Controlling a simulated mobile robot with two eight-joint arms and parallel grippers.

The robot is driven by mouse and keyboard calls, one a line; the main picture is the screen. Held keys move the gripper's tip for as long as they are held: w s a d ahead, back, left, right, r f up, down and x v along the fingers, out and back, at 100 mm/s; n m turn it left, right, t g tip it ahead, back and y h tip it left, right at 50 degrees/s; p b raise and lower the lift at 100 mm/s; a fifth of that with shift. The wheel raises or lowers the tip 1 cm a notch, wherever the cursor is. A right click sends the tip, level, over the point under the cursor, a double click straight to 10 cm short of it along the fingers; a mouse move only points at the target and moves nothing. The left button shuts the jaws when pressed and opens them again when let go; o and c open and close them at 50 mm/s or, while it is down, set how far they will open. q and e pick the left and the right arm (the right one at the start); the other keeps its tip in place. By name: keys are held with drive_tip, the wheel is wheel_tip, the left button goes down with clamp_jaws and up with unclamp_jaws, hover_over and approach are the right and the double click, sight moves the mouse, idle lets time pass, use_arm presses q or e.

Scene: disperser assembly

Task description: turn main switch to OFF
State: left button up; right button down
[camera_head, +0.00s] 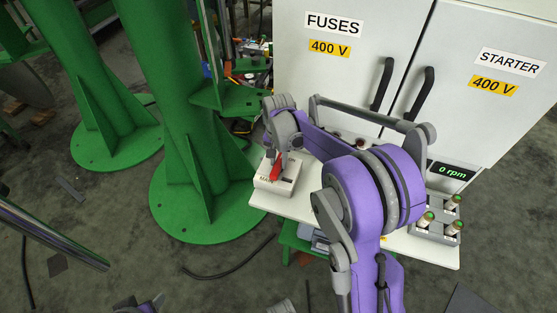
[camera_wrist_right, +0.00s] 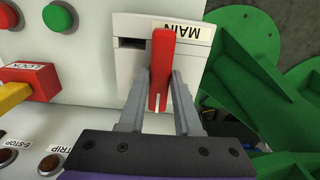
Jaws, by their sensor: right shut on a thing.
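The main switch is a white box (camera_head: 278,180) marked MAIN with a red lever (camera_head: 275,171), on the left end of the white panel. In the right wrist view the box (camera_wrist_right: 129,60) has the red lever (camera_wrist_right: 162,60) standing out from it, beside a dark slot. My right gripper (camera_head: 281,157) comes down onto the lever from above. In the right wrist view its two grey fingers (camera_wrist_right: 161,85) lie on either side of the lever, shut on it. No ON or OFF marking is readable.
White cabinets labelled FUSES (camera_head: 334,25) and STARTER (camera_head: 509,62) stand behind the panel. In the right wrist view a red LOCK part (camera_wrist_right: 30,80), a green button (camera_wrist_right: 58,16) and E-STOP and TRIP buttons sit left of the switch. A green column (camera_head: 180,120) stands close left.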

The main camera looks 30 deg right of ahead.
drive_tip(key=shift+n, duration=0.4)
drive_tip(key=n, duration=0.3)
drive_tip(key=shift+n, duration=0.4)
drive_tip(key=n, duration=0.4)
drive_tip(key=shift+n+b, duration=0.3)
drive_tip(key=shift+b, duration=0.05)
drive_tip(key=n, duration=0.8)
drive_tip(key=shift+n, duration=0.4)
drive_tip(key=c, duration=0.6)
unclamp_jaws()
